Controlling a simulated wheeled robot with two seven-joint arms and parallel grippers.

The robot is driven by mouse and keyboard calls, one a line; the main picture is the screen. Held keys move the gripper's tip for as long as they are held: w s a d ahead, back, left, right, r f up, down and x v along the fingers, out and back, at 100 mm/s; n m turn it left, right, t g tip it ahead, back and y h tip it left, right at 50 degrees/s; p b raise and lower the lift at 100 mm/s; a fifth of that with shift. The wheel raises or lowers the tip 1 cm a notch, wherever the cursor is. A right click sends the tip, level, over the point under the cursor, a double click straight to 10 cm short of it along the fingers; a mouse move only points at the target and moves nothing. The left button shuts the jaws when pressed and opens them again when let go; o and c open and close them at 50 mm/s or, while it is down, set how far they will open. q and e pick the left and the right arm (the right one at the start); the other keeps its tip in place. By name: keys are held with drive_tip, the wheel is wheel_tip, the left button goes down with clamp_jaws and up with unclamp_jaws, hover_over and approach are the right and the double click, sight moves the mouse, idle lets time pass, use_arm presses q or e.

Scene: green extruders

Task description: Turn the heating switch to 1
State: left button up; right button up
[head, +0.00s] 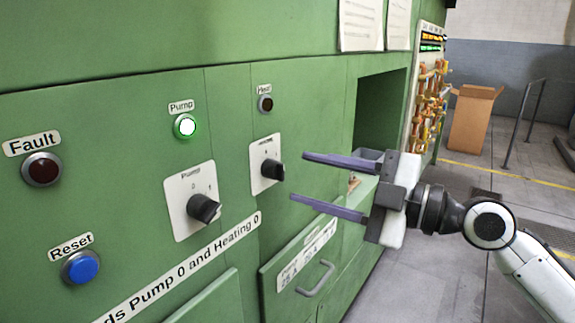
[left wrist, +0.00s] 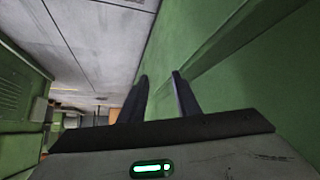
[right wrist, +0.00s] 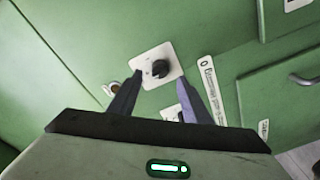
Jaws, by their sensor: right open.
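The heating switch (head: 266,163) is a white plate with a black knob, under the dark Heat lamp (head: 265,104). The knob's exact setting is too small to tell. My right gripper (head: 298,177) is open and empty, its two purple-grey fingers pointing at the knob from the right, apart from it. In the right wrist view the heating switch's knob (right wrist: 160,68) shows just beyond the open fingertips. The pump switch (head: 189,200) stands to its left, its plate partly hidden behind a finger in that wrist view. My left gripper (left wrist: 160,77) shows only in its wrist view, open and empty.
The Pump lamp (head: 185,126) glows green. The Fault lamp (head: 42,169) is dark, with a blue Reset button (head: 81,267) below. A drawer handle (head: 316,279) sticks out under the right gripper. A cardboard box (head: 472,118) stands behind on the floor.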

sight(275, 171)
drive_tip(key=p+x, duration=0.1)
drive_tip(key=x, duration=0.4)
drive_tip(key=shift+a, duration=0.1)
drive_tip(key=c, duration=1)
